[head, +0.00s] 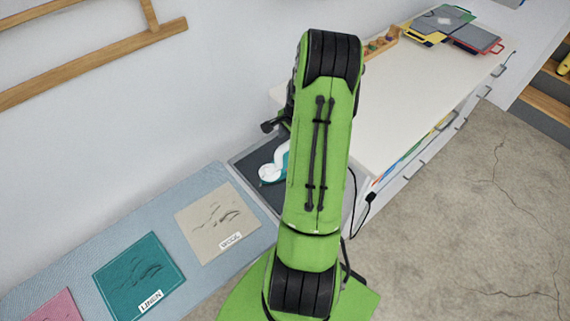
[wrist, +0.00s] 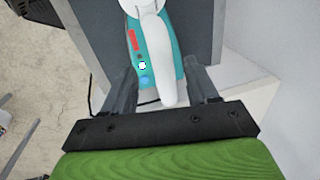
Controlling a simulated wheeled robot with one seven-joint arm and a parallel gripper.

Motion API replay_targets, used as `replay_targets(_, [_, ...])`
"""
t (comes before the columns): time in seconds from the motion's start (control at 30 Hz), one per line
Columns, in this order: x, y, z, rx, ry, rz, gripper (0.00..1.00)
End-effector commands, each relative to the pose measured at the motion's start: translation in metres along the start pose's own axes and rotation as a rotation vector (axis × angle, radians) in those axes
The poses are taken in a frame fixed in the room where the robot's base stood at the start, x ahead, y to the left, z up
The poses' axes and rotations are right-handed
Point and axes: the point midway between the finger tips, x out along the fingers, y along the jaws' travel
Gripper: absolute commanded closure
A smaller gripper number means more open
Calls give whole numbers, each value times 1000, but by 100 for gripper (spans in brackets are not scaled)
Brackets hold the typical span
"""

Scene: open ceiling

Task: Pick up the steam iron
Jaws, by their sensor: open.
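The steam iron (wrist: 152,58) is teal and white and lies on a dark grey pad. In the wrist view its white handle runs down between the two fingers of my gripper (wrist: 162,88). The fingers are spread on either side of the iron, with visible space beside the handle. In the head view part of the iron (head: 274,165) shows left of my green arm, which hides the rest. The dark gripper (head: 275,125) is mostly hidden behind the arm. I cannot tell whether the fingers touch the iron.
A dark pad (head: 248,165) lies under the iron. A blue ironing surface (head: 85,258) with beige wool, teal linen and pink cloth squares extends left. A white counter (head: 425,95) stands right, with folders and a wooden holder. A wall is behind; concrete floor is free at right.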

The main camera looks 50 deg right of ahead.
Motion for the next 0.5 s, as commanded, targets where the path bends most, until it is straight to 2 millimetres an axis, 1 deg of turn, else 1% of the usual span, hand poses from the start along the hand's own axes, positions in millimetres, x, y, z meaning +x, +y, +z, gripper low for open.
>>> replay_targets(0.03, [8, 0, 0, -1, -1, 0, 42])
replay_targets(0.17, [22, -1, 0, -1, -1, -1, 42])
replay_targets(0.3, [48, -3, 1, -1, -3, 1, 42])
replay_targets(0.4, [64, -3, 1, -1, -1, 0, 42])
replay_targets(0.5, [68, -4, 0, -1, 2, -2, 42])
